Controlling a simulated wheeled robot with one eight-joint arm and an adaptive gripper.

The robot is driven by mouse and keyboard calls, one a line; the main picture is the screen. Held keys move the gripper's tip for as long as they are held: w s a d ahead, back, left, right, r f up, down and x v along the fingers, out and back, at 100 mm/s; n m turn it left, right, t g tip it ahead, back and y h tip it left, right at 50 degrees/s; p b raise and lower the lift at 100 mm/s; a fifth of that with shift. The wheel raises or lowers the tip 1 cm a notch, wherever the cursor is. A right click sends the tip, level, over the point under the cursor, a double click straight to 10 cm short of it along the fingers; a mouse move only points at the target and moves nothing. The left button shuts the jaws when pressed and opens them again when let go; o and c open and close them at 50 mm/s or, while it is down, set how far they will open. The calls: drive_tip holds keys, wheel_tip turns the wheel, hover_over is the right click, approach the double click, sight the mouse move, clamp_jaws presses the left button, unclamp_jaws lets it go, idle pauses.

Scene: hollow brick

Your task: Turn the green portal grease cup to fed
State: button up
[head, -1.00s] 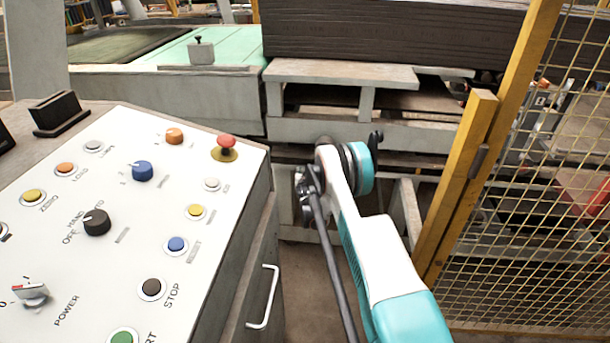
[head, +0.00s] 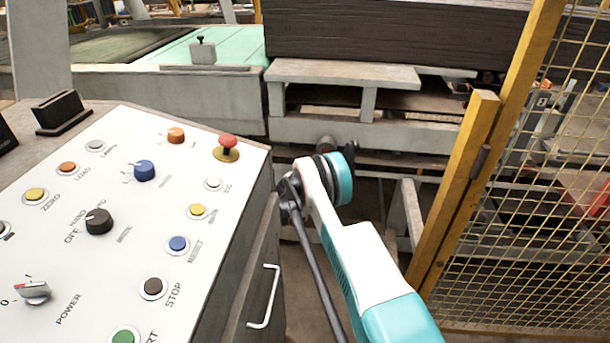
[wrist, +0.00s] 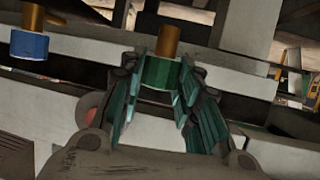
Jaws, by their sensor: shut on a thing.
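The green grease cup (wrist: 160,73) shows in the wrist view, a green cap under a brass stem on the grey portal beam. My gripper (wrist: 158,92) has its two teal-lined fingers on either side of the green cap and is shut on it. The lower part of the cup is partly hidden by the fingers. In the head view my arm reaches down past the panel to the machine frame. The gripper and the green cup are hidden there.
A blue cup (wrist: 29,45) with a brass stem sits to the left on the same beam. In the head view, the control panel (head: 120,260) with several buttons and knobs stands at left. A yellow mesh fence (head: 530,210) stands at right.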

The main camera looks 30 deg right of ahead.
idle(0.4)
drive_tip(key=o, duration=0.8)
drive_tip(key=shift+r, duration=0.1)
wheel_tip(320, 180, up, 10)
drive_tip(key=shift+f, duration=0.15)
